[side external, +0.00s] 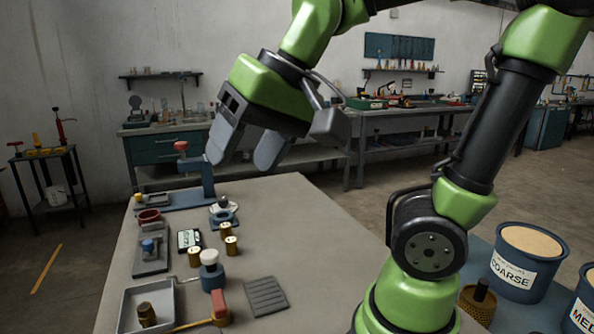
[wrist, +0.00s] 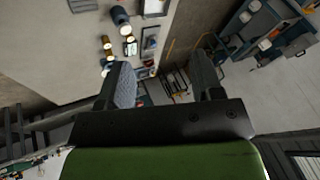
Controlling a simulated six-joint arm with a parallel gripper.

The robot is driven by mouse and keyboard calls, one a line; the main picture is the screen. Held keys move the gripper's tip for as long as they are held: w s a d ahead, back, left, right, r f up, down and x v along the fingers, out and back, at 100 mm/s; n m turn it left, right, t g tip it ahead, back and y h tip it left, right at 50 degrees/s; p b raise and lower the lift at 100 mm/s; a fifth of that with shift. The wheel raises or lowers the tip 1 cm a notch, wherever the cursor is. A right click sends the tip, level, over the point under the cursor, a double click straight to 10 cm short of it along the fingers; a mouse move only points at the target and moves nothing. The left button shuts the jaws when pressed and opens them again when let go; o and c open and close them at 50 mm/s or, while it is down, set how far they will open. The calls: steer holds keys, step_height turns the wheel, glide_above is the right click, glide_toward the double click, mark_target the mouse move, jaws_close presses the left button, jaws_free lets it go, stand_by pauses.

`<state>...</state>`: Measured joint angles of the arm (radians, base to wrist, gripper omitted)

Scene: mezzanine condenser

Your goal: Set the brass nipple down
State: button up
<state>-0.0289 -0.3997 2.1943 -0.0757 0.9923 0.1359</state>
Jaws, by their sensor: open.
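My gripper (side external: 246,158) is high above the far part of the table, jaws apart and nothing between them. In the wrist view its two fingers (wrist: 163,82) also stand apart and empty. Several brass cylinders with pale tops (side external: 231,245) stand near the table's middle. I cannot make out the nipple in the wrist view.
A blue stand with a red knob (side external: 207,178) rises below my gripper. The table's right side (side external: 320,235) is clear. Blue buckets (side external: 526,262) stand at right.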

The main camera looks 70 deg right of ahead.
steer(key=s+f+n+t, duration=0.1)
steer(key=s+f, duration=0.1)
steer(key=s, duration=0.4)
